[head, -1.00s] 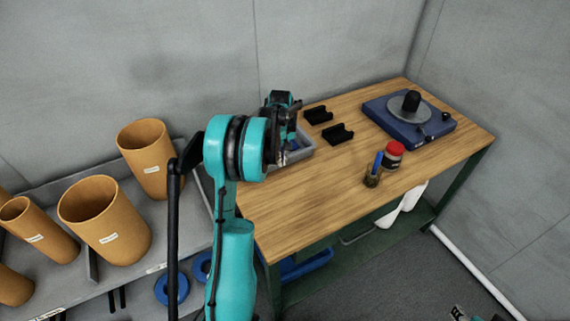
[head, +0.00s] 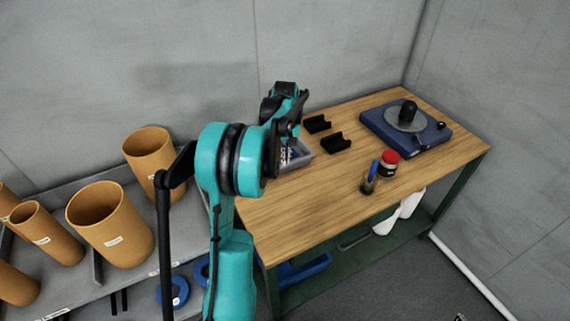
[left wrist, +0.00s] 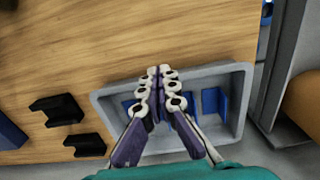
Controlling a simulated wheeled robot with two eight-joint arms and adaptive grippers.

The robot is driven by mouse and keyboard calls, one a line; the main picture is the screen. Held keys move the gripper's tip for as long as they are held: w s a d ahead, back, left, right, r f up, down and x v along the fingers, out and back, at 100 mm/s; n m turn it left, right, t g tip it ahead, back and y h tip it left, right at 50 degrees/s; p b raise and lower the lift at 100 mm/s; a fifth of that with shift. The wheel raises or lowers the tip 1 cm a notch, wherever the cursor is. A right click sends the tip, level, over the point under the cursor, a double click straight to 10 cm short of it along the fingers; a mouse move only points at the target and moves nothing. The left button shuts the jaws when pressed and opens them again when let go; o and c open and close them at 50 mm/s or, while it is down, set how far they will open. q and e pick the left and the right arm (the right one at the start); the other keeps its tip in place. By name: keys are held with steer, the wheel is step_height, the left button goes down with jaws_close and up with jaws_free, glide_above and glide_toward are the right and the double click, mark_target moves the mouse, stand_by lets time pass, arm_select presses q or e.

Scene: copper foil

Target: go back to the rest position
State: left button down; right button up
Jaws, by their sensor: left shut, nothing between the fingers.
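My left gripper (left wrist: 158,72) is shut and empty in the left wrist view. Its fingertips lie together over the rim of a grey tray (left wrist: 238,66), with bare wood beyond them. In the head view the left arm rises in front of the shelf, and its wrist is above the tray (head: 301,160) at the table's left end. The arm hides the left gripper's fingers there. My right gripper is not clearly in view; only a small bit of something shows at the bottom edge.
The wooden table (head: 290,215) carries two black holders (head: 335,142), a blue turntable device (head: 425,140), a red-lidded jar (head: 388,165) and a cup with a blue item (head: 369,184). Brown pots (head: 110,225) stand on the grey shelf at left. Blue pieces (left wrist: 211,101) lie in the tray.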

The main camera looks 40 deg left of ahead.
arm_select(q)
steer(key=shift+r, duration=0.6)
steer(key=s+d+r+m+t, duration=0.2)
steer(key=s+d+r+m, duration=0.15)
steer(key=d, duration=0.55)
steer(key=s+d+r+m+t, duration=0.1)
steer(key=s+d+r+m, duration=0.25)
steer(key=d, duration=0.45)
steer(key=s+d+f+m+t, duration=0.2)
steer(key=s+d+m, duration=0.1)
steer(key=s+d, duration=0.3)
steer(key=s+d+f+m+t+b, duration=0.1)
steer(key=s+d+m+t, duration=0.1)
steer(key=s+d, duration=0.4)
steer(key=shift+f+m+b, duration=0.3)
steer(key=shift+f+m, duration=0.05)
steer(key=shift+m, duration=0.35)
